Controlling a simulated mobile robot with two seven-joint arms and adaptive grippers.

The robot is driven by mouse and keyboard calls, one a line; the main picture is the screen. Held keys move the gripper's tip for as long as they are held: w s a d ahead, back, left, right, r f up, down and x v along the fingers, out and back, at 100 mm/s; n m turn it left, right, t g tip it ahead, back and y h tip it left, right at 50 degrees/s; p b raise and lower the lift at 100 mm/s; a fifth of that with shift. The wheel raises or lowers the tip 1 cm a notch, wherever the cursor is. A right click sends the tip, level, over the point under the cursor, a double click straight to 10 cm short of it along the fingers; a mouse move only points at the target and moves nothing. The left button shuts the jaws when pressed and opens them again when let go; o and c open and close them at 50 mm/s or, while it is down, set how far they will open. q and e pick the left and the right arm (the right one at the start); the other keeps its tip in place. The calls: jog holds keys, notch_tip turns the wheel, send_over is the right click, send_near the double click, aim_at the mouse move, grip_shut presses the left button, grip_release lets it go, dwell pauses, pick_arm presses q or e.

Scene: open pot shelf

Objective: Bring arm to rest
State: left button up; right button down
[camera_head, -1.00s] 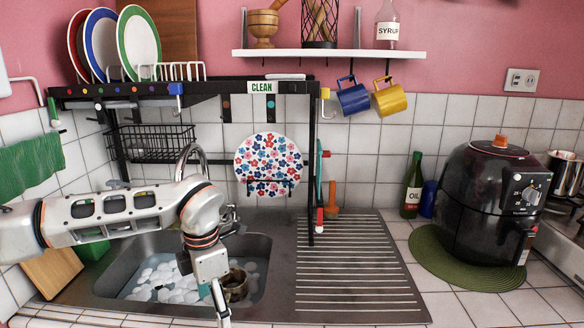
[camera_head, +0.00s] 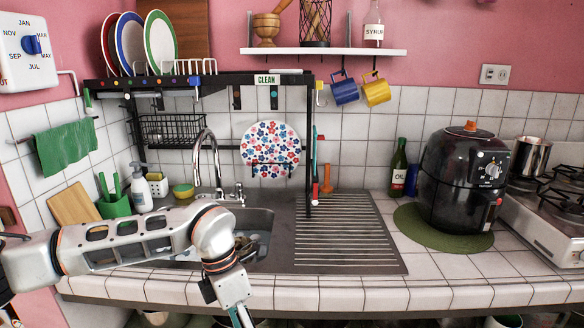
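My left arm comes in from the left and lies across the front of the sink (camera_head: 260,222). Its gripper (camera_head: 240,318) points down in front of the counter edge, at the bottom of the view. The fingers run toward the frame's lower edge, and I cannot tell whether they are open or shut. No held object shows at it. My arm hides most of the sink basin, where a little of the contents shows at its right. My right arm and gripper are not in view.
The tiled counter edge (camera_head: 350,292) runs just behind my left gripper. A ribbed drainboard (camera_head: 345,235) is bare. A black air fryer (camera_head: 463,180) stands on a green mat (camera_head: 410,222). A dish rack (camera_head: 220,84) with plates stands over the sink. A faucet (camera_head: 207,150) rises behind my arm.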

pick_arm(q)
jog(key=s+d+g+h, duration=0.4)
jog(key=s+d+h, duration=0.3)
jog(key=s+d, duration=0.6)
jog(key=w+d+r+n+t+h, duration=0.1)
jog(key=d+r+n+t+h, duration=0.2)
jog(key=d+r+n+h, duration=0.65)
jog(key=w+a+f+n+t+h, duration=0.1)
jog(key=w+a+n+t+h, duration=0.1)
jog(key=w+a+n+t, duration=0.7)
jog(key=w+a+f+n+t+y, duration=0.1)
jog(key=a+f+n+t+y, duration=0.5)
jog(key=f+n+t+y, duration=0.6)
jog(key=s+a+f+n+g+y, duration=0.3)
jog(key=s+a+f+n, duration=0.3)
jog(key=a+f, duration=0.3)
jog(key=s+a+f+n+g+y, duration=0.3)
jog(key=s+a+f+n, duration=0.3)
jog(key=f, duration=0.8)
jog(key=s+a+g, duration=0.1)
jog(key=s+a, duration=0.1)
jog(key=a, duration=0.1)
jog(key=shift+s+a+f+n+g, duration=0.15)
jog(key=shift+s+a+n+g, duration=0.1)
jog(key=shift+s+n+g, duration=0.15)
